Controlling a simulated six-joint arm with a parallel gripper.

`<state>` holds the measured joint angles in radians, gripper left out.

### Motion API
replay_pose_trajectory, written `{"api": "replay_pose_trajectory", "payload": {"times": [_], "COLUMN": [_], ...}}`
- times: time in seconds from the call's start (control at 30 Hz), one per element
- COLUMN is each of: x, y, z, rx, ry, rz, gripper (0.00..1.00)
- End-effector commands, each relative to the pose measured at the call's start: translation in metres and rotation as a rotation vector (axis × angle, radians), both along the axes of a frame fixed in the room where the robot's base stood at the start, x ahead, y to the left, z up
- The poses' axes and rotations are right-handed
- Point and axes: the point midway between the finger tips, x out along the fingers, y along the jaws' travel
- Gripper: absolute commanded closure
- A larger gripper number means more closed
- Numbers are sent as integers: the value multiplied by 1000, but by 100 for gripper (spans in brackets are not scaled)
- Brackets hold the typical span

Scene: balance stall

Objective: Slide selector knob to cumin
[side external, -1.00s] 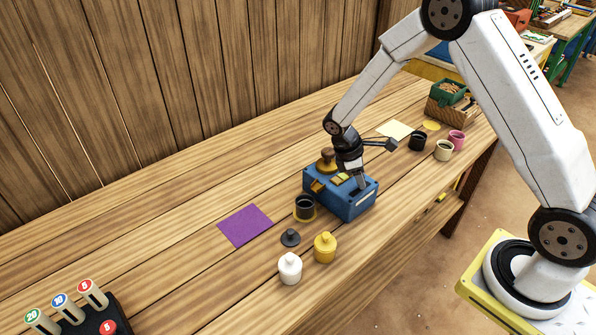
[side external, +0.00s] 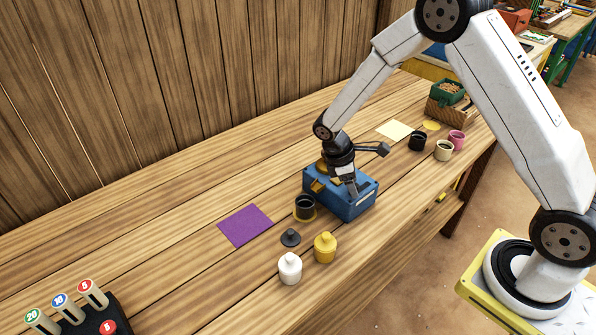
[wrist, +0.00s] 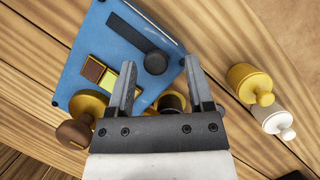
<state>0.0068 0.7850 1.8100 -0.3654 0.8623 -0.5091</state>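The blue box (side external: 341,207) stands on the wooden table; its top also shows in the wrist view (wrist: 88,58). A dark slot (wrist: 132,29) runs along its top, with the round dark selector knob (wrist: 155,62) at one end. Brown (wrist: 93,71) and yellow (wrist: 107,81) patches lie beside the slot; I cannot read a cumin label. My gripper (wrist: 160,64) is open, its fingertips apart on either side of the knob in the picture. I cannot tell whether they touch it. In the side view my gripper (side external: 352,190) is low over the box and hides the knob.
A black cup (side external: 305,207), a dark lidded piece (side external: 290,238), a yellow bottle (side external: 325,248) and a white bottle (side external: 290,269) stand in front of the box. A purple mat (side external: 245,226) lies to the left. Several cups (side external: 444,150) stand at the right.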

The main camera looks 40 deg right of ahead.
Motion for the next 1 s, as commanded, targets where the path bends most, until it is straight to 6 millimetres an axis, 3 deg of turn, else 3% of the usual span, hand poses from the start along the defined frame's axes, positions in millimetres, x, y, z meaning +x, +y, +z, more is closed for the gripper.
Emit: {"api": "replay_pose_trajectory", "payload": {"times": [0.27, 0.8, 1.0], "x": [2, 19, 21], "y": [1, 18, 21], "z": [6, 62, 72], "rx": [-1, -1, 0], "ry": [-2, -2, 0], "rz": [1, 1, 0], "gripper": [33, 33, 33]}}
